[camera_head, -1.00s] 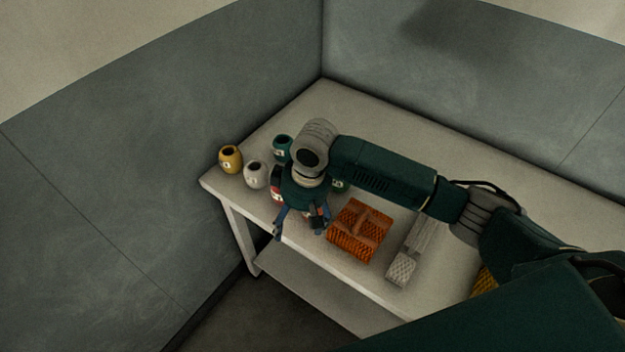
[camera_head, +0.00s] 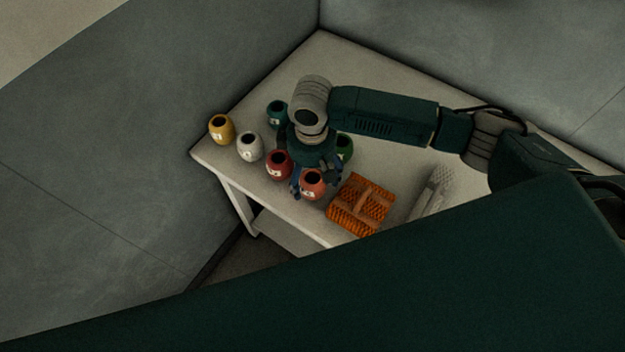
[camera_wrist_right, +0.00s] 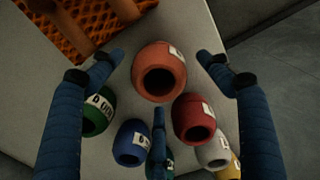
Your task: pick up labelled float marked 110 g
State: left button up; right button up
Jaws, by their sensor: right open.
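Several rounded floats with white labels stand on the pale table; the label marks are too small or turned to read surely. A coral float (camera_head: 312,184) is nearest the front edge; in the right wrist view this coral float (camera_wrist_right: 159,72) lies between the fingertips. My right gripper (camera_head: 316,178) is open over it, and its fingers (camera_wrist_right: 160,60) flank it without visible gripping. A red float (camera_head: 279,165), white float (camera_head: 250,146), yellow float (camera_head: 221,128), teal float (camera_head: 277,113) and green float (camera_head: 345,147) stand around it. A blue float (camera_wrist_right: 131,143) shows only in the wrist view. My left gripper is out of view.
A grey-white mesh piece (camera_head: 434,190) lies further right. The table (camera_head: 335,65) is bare toward the back corner, where grey walls meet. My own dark green body hides the lower right.

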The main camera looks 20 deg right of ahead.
jog(key=shift+s+d+f, duration=0.1)
jog(key=shift+s+f, duration=0.1)
jog(key=shift+f, duration=1.15)
jog(key=shift+w+f, duration=0.1)
jog(key=shift+c, duration=0.8)
jog(key=c, duration=0.8)
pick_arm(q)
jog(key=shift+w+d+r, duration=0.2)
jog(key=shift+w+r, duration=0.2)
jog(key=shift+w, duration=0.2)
pick_arm(e)
jog(key=c, duration=0.4)
jog(key=shift+o, duration=0.2)
